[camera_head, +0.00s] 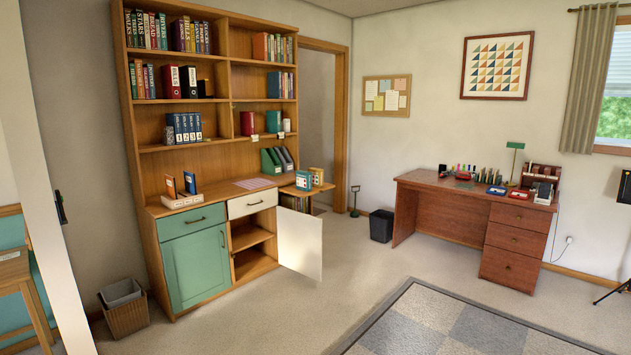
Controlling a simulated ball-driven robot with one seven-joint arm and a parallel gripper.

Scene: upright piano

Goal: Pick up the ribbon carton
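I cannot tell any thing for certain as the ribbon carton from here. A small teal box with a pale front (303,181) and a small yellow box (317,177) stand close together on a low wooden side table (308,191), right of the bookcase. Their markings are too small to read. My gripper is not in view.
A tall wooden bookcase (131,72) has a lower cabinet with an open white door (301,243) jutting into the room. Open carpet lies before a grey checked rug (440,325).

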